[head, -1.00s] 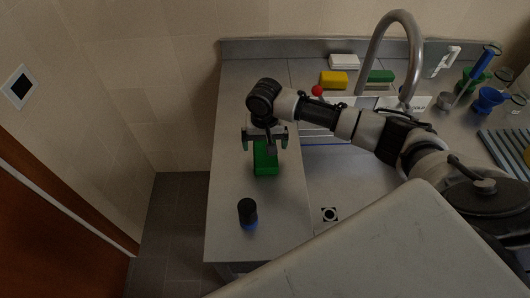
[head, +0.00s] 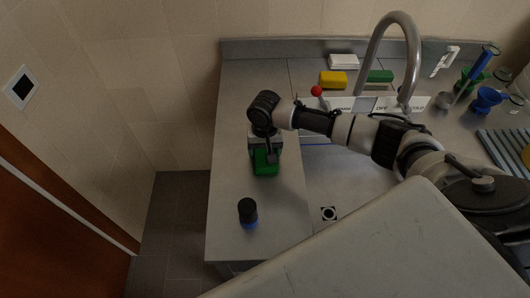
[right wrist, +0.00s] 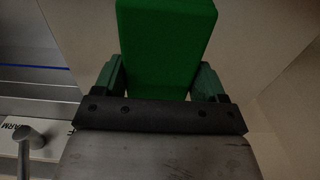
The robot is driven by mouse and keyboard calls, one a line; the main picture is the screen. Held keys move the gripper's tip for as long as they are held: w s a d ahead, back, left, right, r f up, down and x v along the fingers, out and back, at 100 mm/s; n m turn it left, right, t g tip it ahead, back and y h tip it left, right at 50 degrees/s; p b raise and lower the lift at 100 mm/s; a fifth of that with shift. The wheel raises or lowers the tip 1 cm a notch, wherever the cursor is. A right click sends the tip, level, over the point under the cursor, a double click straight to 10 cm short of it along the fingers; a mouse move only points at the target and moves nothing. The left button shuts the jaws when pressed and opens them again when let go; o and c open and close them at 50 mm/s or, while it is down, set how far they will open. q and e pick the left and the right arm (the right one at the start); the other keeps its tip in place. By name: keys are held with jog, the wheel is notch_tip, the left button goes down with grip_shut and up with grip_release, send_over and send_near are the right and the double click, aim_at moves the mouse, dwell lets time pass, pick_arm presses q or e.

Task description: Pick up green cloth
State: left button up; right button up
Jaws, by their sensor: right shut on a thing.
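The green cloth (head: 265,168) is a thick, folded, block-like piece at the counter's left part. My right gripper (head: 265,150) comes down over its far end and is shut on it. In the right wrist view the cloth (right wrist: 165,40) is between the two fingers, which touch its sides. Part of the cloth is hidden under the gripper in the head view. I cannot tell whether it is clear of the counter. My left gripper is not in view.
A black-capped bottle (head: 248,213) with a blue base stands nearer on the counter (head: 230,180). The sink basin (head: 345,180) and tall faucet (head: 370,60) are to the right. A yellow sponge (head: 333,80) and a green one (head: 380,76) lie at the back.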

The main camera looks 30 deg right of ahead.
jog(key=shift+r, duration=0.15)
jog(key=shift+r, duration=0.3)
jog(key=r, duration=0.1)
jog(key=d+r+b, duration=0.1)
jog(key=r, duration=0.1)
jog(key=shift+w+d+r+b, duration=0.15)
jog(key=shift+w+r+b, duration=0.1)
jog(key=shift+r+b, duration=0.05)
jog(key=w+d+r+b, duration=0.2)
jog(key=d+r, duration=0.4)
jog(key=d, duration=0.4)
jog(key=shift+w+r+b, duration=0.3)
jog(key=shift+w+b, duration=0.1)
jog(key=shift+w, duration=0.15)
